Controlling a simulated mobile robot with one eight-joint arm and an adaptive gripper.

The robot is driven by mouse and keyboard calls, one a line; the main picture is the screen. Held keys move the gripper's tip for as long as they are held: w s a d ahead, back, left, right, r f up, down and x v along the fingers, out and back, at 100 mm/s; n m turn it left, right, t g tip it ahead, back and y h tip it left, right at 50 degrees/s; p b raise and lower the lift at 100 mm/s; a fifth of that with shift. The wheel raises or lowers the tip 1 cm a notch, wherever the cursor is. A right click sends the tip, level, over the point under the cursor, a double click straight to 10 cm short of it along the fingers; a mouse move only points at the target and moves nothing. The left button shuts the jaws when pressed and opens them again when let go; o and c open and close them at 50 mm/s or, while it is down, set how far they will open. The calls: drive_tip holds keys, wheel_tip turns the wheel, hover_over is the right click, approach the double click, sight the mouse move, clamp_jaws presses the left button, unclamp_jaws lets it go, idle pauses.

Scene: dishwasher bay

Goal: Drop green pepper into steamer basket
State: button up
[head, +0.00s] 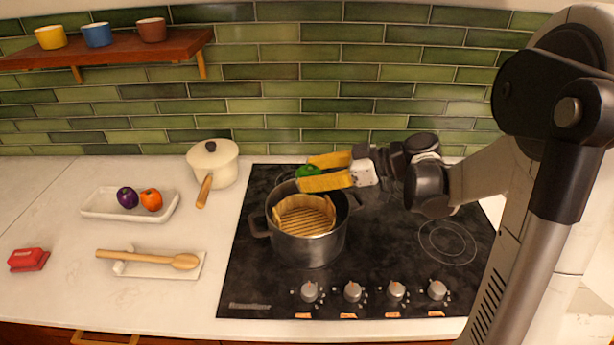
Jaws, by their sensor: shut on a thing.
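The green pepper (307,171) is held between the yellow fingers of my gripper (314,174). The gripper is shut on it, and the fingers hide part of it. In the picture it appears over the back rim of the steel pot; its exact height cannot be told. The steamer basket (305,216), round and light brown with a slatted bottom, sits inside the pot (313,251). The visible part of the basket is empty.
The pot stands on a black cooktop (375,258) with several knobs in front. A white tray (96,206) holds a purple and an orange vegetable. A cream saucepan (217,165), a wooden spoon (150,258) on a rest and a red dish (28,260) are at left.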

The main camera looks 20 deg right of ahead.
sight(311, 193)
drive_tip(key=shift+s+f+b, duration=0.2)
drive_tip(key=shift+f+b, duration=0.1)
wheel_tip(311, 193, down, 5)
drive_tip(key=b, duration=0.3)
drive_tip(key=shift+f+b, duration=0.1)
drive_tip(key=shift+b, duration=0.3)
drive_tip(key=o, duration=1.3)
drive_tip(key=v, duration=1.2)
drive_tip(key=shift+w, duration=0.15)
